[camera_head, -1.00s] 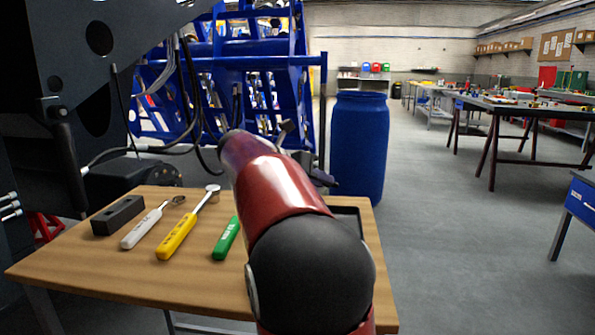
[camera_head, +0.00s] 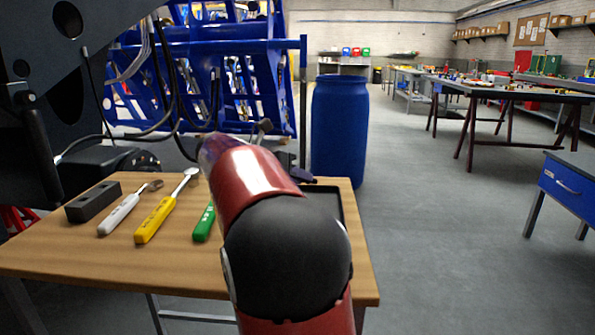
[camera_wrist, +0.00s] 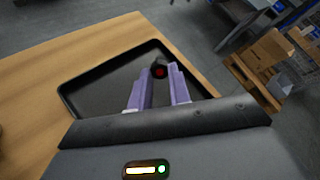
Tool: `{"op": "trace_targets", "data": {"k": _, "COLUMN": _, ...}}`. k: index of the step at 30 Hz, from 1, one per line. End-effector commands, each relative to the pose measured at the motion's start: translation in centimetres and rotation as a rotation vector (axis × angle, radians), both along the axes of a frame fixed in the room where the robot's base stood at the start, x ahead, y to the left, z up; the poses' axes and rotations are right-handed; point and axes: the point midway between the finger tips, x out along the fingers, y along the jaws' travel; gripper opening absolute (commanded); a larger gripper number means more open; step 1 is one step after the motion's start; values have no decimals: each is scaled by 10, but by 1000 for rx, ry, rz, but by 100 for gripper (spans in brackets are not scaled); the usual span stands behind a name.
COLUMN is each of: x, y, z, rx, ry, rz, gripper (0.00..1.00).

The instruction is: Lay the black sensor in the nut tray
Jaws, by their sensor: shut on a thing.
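My gripper (camera_wrist: 160,69) shows in the wrist view with two purple fingers shut on the black sensor (camera_wrist: 160,72). The sensor is a small dark cylinder with a red face, held between the fingertips. The nut tray (camera_wrist: 95,98) is a shallow black tray on the wooden table, and the fingers and sensor appear over it. I cannot tell the height of the sensor above the tray floor. In the head view, my red and black arm hides most of the tray, and only its right part (camera_head: 336,207) shows. The sensor is not clearly seen there.
On the wooden table (camera_head: 60,245), left of my arm, lie a dark block (camera_head: 93,202), a white-handled tool (camera_head: 120,214), a yellow-handled tool (camera_head: 157,218) and a green-handled tool (camera_head: 204,223). A blue drum (camera_head: 340,130) stands behind. Open floor lies to the right.

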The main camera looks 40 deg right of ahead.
Motion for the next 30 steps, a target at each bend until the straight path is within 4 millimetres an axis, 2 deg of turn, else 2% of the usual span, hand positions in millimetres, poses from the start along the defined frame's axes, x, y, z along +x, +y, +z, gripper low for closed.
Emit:
{"op": "trace_targets", "data": {"k": 3, "x": 0, "y": 0, "z": -15, "rx": 0, "ry": 1, "rz": -1, "gripper": 0}}
{"op": "trace_targets", "data": {"k": 12, "x": 0, "y": 0, "z": -39, "rx": 0, "ry": 1, "rz": 0, "gripper": 0}}
{"op": "trace_targets", "data": {"k": 27, "x": 0, "y": 0, "z": -46, "rx": 0, "ry": 0, "rz": 0, "gripper": 0}}
{"op": "trace_targets", "data": {"k": 28, "x": 0, "y": 0, "z": -46, "rx": 0, "ry": 0, "rz": 0, "gripper": 20}}
{"op": "trace_targets", "data": {"k": 30, "x": 0, "y": 0, "z": -46, "rx": 0, "ry": 0, "rz": 0, "gripper": 29}}
